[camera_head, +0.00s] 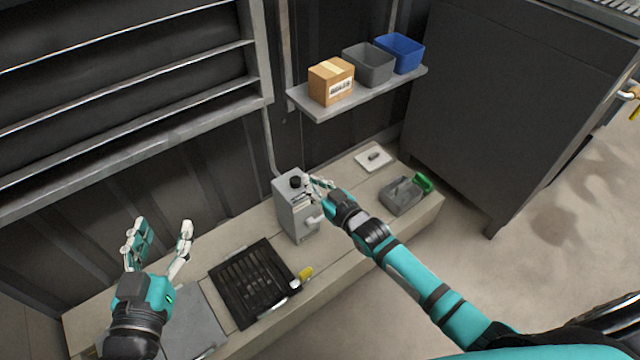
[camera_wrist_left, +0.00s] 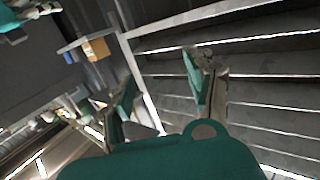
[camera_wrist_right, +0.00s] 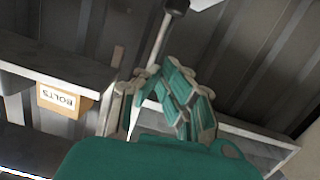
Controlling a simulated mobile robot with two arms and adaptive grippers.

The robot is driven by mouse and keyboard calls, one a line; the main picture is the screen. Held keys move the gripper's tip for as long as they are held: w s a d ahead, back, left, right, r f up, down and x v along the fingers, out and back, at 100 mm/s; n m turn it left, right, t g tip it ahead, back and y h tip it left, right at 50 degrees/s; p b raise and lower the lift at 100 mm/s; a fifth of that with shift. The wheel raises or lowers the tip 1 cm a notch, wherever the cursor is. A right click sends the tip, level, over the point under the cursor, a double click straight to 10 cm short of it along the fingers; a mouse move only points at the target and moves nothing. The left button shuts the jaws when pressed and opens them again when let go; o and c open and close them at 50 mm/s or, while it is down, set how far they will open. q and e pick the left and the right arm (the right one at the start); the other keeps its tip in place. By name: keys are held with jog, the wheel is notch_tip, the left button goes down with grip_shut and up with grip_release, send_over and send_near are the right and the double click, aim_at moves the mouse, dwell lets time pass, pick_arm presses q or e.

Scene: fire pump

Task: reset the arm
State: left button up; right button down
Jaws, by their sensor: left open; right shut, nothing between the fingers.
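A grey box-shaped unit (camera_head: 294,212) stands on the bench against the wall, with a black knob (camera_head: 295,182) on top. In the right wrist view a black knob (camera_wrist_right: 176,6) ends a thin rod just beyond my fingers. My right gripper (camera_head: 315,187) is shut and empty, close beside the top of the grey unit; I cannot tell whether it touches. It also shows in the right wrist view (camera_wrist_right: 160,92). My left gripper (camera_head: 160,234) is open and empty, raised over the left end of the bench. It also shows in the left wrist view (camera_wrist_left: 160,90).
A black slatted tray (camera_head: 252,280) with a yellow-handled item (camera_head: 305,273) is on the bench. A grey bin (camera_head: 402,196) with a green item (camera_head: 424,182) and a white plate (camera_head: 373,158) are right. A shelf (camera_head: 360,104) holds a cardboard box (camera_head: 331,82), grey bin (camera_head: 368,65) and blue bin (camera_head: 400,53).

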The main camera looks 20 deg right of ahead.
pick_arm(q)
jog(key=shift+s+a+f+g+y, duration=0.2)
jog(key=shift+f+g, duration=0.25)
jog(key=shift+f, duration=0.2)
jog(key=shift+s+a+f+g+y, duration=0.15)
jog(key=shift+f+g, duration=0.25)
jog(key=shift+f, duration=0.3)
jog(key=shift+s+a+f+g+y, duration=0.1)
jog(key=shift+s+f+g, duration=0.1)
jog(key=shift+f+g, duration=0.35)
pick_arm(e)
jog(key=shift+v, duration=1.35)
